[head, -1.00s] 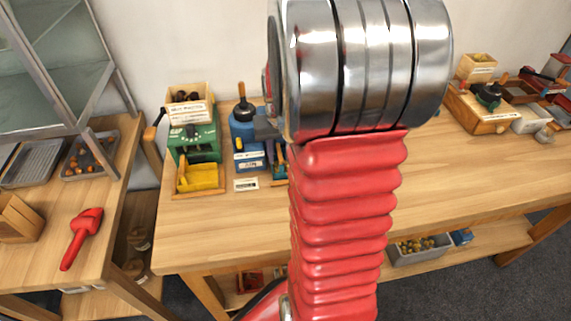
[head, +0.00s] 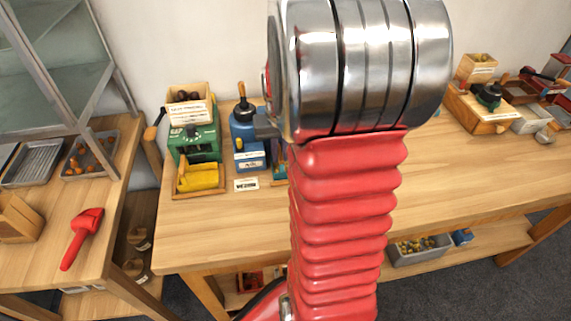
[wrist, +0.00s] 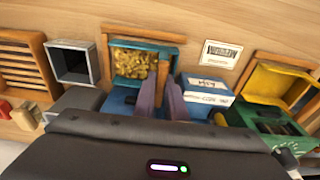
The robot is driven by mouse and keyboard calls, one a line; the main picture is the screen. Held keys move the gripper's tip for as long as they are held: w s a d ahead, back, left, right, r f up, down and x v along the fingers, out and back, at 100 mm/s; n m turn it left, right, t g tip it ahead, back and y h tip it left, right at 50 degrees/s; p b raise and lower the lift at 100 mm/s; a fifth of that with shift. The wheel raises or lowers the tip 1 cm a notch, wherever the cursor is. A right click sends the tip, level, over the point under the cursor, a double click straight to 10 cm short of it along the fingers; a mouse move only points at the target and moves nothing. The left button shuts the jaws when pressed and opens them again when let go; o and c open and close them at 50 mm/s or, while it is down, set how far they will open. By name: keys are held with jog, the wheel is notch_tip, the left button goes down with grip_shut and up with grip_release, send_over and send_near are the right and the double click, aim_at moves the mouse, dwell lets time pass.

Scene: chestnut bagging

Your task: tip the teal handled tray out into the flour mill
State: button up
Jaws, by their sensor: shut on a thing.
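The teal handled tray (wrist: 117,66) holds yellowish pieces and stands in a wooden surround in the wrist view. Its wooden handle (wrist: 163,74) rises between my fingers. My gripper (wrist: 163,90) is shut on that handle. In the head view only a sliver of the teal tray (head: 281,171) shows, and my arm hides the rest. A blue machine (head: 248,155) with a white label stands beside it; it also shows in the wrist view (wrist: 203,88). Its label is too blurred to read, so I cannot tell whether it is the flour mill.
A green machine (head: 193,143) with a yellow tray (head: 198,177) stands to the left. In the wrist view a grey square box (wrist: 71,63) and a slatted wooden rack (wrist: 22,62) stand left of the teal tray. The front of the workbench (head: 215,228) is clear.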

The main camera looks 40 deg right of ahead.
grip_shut()
jog(key=shift+w+r, duration=0.1)
jog(key=shift+r, duration=2.45)
